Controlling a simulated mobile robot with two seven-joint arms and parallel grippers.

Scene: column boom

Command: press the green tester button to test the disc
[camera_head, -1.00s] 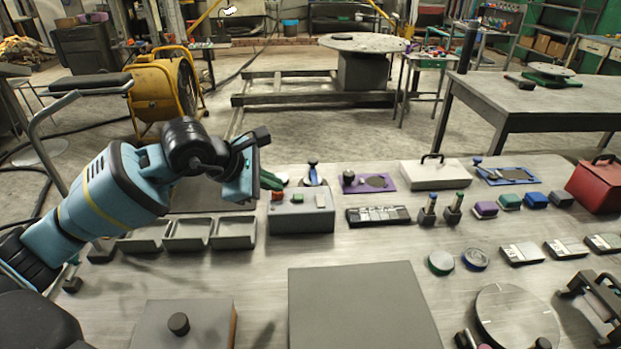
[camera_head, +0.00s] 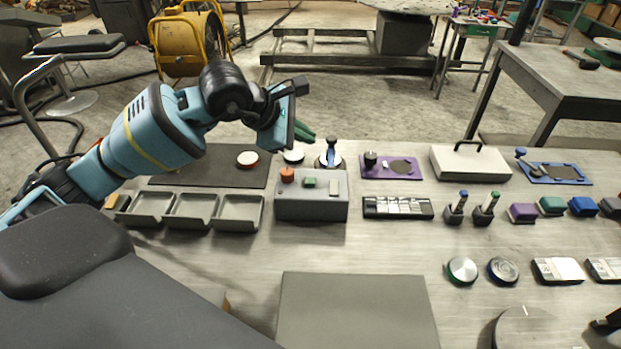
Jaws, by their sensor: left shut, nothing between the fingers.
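The tester is a grey box (camera_head: 311,208) on the bench, left of centre. Its top carries a green button (camera_head: 310,182), an orange-red knob (camera_head: 287,175) and a pale plate (camera_head: 334,186). My left gripper (camera_head: 304,133) is shut and empty, in the air above and behind the tester, apart from the button. A white disc (camera_head: 293,156) lies just behind the tester, below the gripper. I cannot tell which disc is the tested one. My right gripper is not in view.
Three grey trays (camera_head: 240,211) stand left of the tester. A blue-handled stamp-like tool (camera_head: 331,155) and a purple plate (camera_head: 391,167) stand behind and to its right. A black-framed strip (camera_head: 397,207) lies right of it. A grey panel (camera_head: 355,312) lies in front.

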